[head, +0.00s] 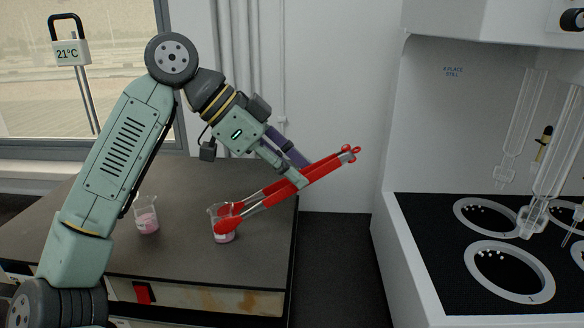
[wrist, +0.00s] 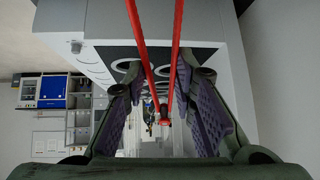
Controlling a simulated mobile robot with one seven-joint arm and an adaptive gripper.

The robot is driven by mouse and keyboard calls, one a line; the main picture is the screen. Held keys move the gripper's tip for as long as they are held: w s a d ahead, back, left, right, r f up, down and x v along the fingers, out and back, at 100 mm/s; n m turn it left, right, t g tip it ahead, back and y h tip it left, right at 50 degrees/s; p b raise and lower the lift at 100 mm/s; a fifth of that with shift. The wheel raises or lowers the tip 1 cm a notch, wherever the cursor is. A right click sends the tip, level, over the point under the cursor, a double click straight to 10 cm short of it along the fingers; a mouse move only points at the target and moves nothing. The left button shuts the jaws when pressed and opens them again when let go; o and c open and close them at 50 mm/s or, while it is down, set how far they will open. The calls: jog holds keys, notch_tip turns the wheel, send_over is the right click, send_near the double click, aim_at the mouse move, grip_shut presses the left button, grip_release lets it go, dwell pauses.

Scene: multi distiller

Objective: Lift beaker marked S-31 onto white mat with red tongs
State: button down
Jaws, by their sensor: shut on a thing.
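My gripper (head: 303,174) is shut on the red tongs (head: 328,170) near their hinge end. The tongs slope down left to a small glass beaker (head: 222,238) with pink liquid on the dark bench top (head: 180,262). One red tip lies across the beaker's near side and the other is at its rim or far side. I cannot tell whether they squeeze it. A second beaker (head: 147,222) with pink liquid stands to the left. No marking is legible on either. In the wrist view, the red tong arms (wrist: 177,45) run between my fingers. No white mat shows.
The white distiller cabinet (head: 388,255) stands to the right, with ringed wells (head: 510,272) and hanging glassware (head: 540,190). A dark gap separates it from the bench. The bench's right edge is close to the beaker in the tongs. A window is behind left.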

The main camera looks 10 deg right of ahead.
notch_tip(320, 180, up, 12)
jog(key=p, duration=0.2)
dwell(0.6)
